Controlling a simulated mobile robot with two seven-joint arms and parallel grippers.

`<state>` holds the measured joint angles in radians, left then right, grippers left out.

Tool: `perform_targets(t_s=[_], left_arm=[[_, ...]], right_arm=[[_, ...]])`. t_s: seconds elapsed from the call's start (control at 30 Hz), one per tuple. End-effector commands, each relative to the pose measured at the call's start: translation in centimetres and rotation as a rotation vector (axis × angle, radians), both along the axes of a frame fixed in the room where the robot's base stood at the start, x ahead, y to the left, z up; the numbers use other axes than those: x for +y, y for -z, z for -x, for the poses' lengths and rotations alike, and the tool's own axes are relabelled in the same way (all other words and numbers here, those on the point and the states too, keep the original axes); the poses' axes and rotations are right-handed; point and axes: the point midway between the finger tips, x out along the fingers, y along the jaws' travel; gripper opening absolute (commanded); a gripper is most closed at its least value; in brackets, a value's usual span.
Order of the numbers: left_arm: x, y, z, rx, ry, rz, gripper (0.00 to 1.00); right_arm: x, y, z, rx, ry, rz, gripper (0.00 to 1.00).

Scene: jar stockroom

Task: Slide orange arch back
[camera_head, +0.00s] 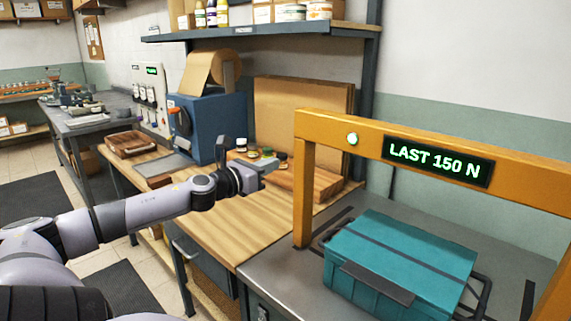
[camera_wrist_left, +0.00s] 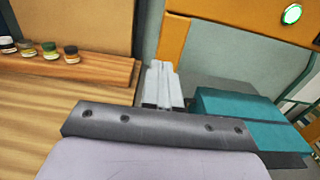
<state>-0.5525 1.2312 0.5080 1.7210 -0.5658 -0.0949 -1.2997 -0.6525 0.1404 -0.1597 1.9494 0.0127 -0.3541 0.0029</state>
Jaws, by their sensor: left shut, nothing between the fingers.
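The orange arch (camera_head: 303,190) stands over the grey bench top at the right, with a lit sign reading "LAST 150 N" and a pale green round light on its beam. In the left wrist view its post (camera_wrist_left: 173,42) shows just beyond my fingers. A teal case (camera_head: 400,262) with a dark handle sits under the arch. My left gripper (camera_head: 270,166) is shut and empty, left of the arch's near-left post and above the wooden bench. In the wrist view its fingers (camera_wrist_left: 161,85) are together, pointing toward the post. Whether they touch it I cannot tell. My right gripper is out of view.
A wooden board (camera_head: 325,184) with small jars stands behind my gripper, before a large brown panel (camera_head: 300,115). A blue machine with a paper roll (camera_head: 207,120) is further left. The wooden bench top (camera_head: 215,215) is mostly clear in front.

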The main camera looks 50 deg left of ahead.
Motion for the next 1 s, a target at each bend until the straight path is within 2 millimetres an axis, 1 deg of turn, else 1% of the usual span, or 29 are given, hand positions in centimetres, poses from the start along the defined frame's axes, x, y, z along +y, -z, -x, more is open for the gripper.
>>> perform_targets(t_s=[0.03, 0.2, 0.5, 1.0], left_arm=[[0.0, 0.3, -0.6, -0.002, 0.002, -0.002, 0.0], [0.3, 0.1, -2.1, -0.002, -0.002, -0.003, 0.0], [0.5, 0.1, -3.9, -0.003, -0.002, -0.003, 0.0], [0.5, 0.0, -5.2, -0.002, 0.001, 0.003, 0.0]], right_arm=[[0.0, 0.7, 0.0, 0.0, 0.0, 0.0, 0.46], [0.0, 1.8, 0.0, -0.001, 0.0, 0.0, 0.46], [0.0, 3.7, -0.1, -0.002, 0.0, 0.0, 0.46], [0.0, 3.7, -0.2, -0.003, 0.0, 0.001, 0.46]])
